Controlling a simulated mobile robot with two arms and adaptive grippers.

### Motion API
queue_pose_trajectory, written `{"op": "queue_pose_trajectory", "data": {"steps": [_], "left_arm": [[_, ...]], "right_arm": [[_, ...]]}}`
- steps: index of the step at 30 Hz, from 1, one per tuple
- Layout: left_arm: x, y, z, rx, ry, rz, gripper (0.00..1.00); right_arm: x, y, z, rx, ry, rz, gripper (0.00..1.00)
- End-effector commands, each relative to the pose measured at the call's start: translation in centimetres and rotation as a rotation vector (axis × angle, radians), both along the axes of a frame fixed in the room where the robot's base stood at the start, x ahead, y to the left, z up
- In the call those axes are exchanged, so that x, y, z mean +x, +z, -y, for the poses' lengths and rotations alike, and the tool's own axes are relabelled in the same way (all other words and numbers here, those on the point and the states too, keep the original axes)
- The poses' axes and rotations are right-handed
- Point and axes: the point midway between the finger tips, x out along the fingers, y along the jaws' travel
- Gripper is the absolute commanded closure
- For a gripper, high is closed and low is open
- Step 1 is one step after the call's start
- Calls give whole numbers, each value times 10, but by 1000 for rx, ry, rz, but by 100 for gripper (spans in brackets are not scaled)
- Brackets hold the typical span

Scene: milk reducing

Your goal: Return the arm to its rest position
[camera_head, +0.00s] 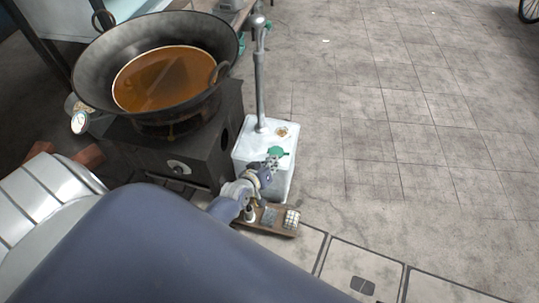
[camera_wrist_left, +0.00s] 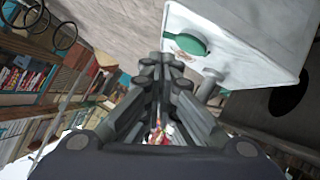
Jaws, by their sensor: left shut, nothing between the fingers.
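My left arm (camera_head: 180,245) comes in from the lower left of the head view and covers much of the foreground. My left gripper (camera_head: 268,169) is at its far end, in front of a white box (camera_head: 268,143). In the left wrist view, the fingers of my left gripper (camera_wrist_left: 166,68) are shut with nothing between them. They point toward the same white box (camera_wrist_left: 235,30) and its green piece (camera_wrist_left: 185,43). I cannot tell whether they touch the box. My right gripper is not in view.
A large wok (camera_head: 88,73) with brown liquid sits on a dark stove (camera_head: 160,155) left of the gripper. A metal post (camera_head: 260,85) rises from the white box. A small wooden tray (camera_head: 262,229) lies below the gripper. The paved floor (camera_head: 400,150) to the right is clear.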

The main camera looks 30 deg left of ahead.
Motion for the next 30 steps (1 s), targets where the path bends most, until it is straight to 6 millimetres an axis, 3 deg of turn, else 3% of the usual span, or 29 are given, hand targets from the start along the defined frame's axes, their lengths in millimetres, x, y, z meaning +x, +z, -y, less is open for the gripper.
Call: {"op": "queue_pose_trajectory", "data": {"steps": [9, 20, 23, 30], "left_arm": [[-23, 16, 3, 1, 0, 0, 100], [-32, 12, 6, 11, -16, -22, 100], [-53, -10, 19, 53, -81, -109, 100], [-163, -86, 56, 250, -367, -483, 100]], "right_arm": [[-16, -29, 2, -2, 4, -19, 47], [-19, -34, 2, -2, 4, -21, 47], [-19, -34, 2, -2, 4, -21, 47], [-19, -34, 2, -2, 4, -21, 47]]}}
